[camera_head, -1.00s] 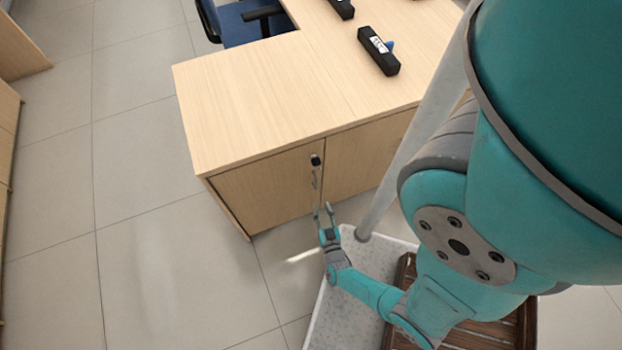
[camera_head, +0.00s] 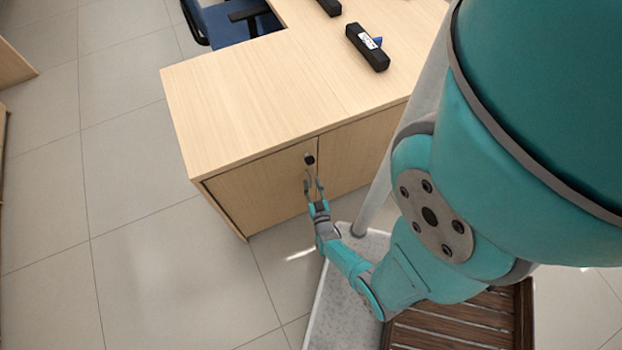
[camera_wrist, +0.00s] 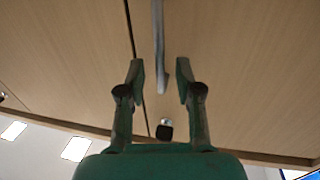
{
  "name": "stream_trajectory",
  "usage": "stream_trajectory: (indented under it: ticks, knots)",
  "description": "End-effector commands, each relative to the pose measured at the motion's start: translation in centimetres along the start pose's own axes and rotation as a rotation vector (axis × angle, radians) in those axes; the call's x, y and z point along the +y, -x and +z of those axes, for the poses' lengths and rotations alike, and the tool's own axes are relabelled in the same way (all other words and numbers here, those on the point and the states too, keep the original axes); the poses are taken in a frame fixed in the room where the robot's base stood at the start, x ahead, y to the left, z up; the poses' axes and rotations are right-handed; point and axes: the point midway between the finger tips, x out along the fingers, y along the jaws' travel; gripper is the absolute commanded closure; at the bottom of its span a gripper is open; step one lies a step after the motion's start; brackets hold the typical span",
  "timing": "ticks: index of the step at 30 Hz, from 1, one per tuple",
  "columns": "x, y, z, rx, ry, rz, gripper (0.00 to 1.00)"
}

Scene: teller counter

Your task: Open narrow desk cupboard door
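The narrow cupboard door (camera_head: 250,194) is a light wood panel at the desk's near end, and it is closed. It also shows in the wrist view (camera_wrist: 235,70). A dark round lock knob (camera_head: 309,159) sits near its upper right edge and also shows in the wrist view (camera_wrist: 164,130). A slim metal bar handle (camera_wrist: 158,45) is in line with the knob. My gripper (camera_head: 313,184) is at the door front, just below the knob. In the wrist view its fingers (camera_wrist: 160,70) are open, with the handle's end appearing between them; contact cannot be told.
The desk top (camera_head: 240,105) overhangs above the door. A second panel (camera_head: 350,155) adjoins it on the right, across a dark seam. A black box-shaped item (camera_head: 368,48) lies on the desk, and a blue chair (camera_head: 230,22) stands behind. Floor (camera_head: 150,260) left of the desk is clear.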

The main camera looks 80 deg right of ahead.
Motion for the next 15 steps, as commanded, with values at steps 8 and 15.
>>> stream_trajectory:
  ticks: [8, 15]
  knots:
    - [0.0, -2.0, 0.0, -0.001, -0.001, 0.0, 0.65]
    - [0.0, -2.0, 0.0, -0.001, 0.0, -0.001, 0.65]
